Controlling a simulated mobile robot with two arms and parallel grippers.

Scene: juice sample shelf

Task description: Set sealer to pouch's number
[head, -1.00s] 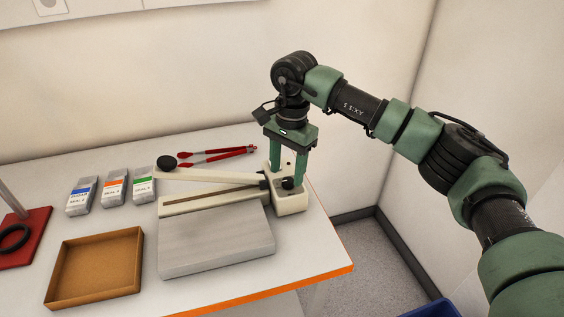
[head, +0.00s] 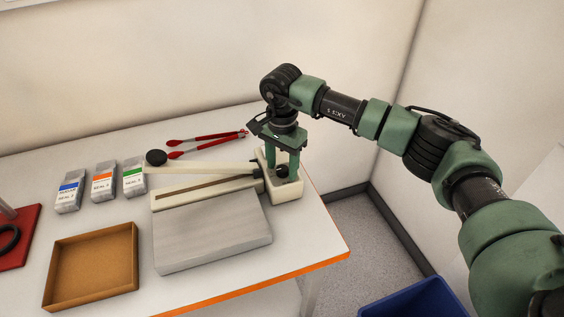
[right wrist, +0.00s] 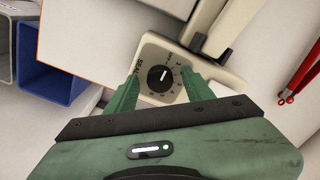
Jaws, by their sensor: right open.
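The sealer (head: 208,188) stands on the white table, with a long pale arm ending in a black knob and a grey plate in front. Its round dial (right wrist: 163,77) has a black pointer knob and shows in the right wrist view; its numbers are too small to read. My right gripper (head: 283,176) points down over the dial end of the sealer. Its two green fingers (right wrist: 160,88) are open on either side of the dial, apart from the knob. My left gripper is not in view.
Red tongs (head: 205,142) lie behind the sealer. An empty brown tray (head: 92,265) sits at the front left, near a red stand base (head: 22,240). A blue bin (head: 420,298) is on the floor beyond the table's orange right edge.

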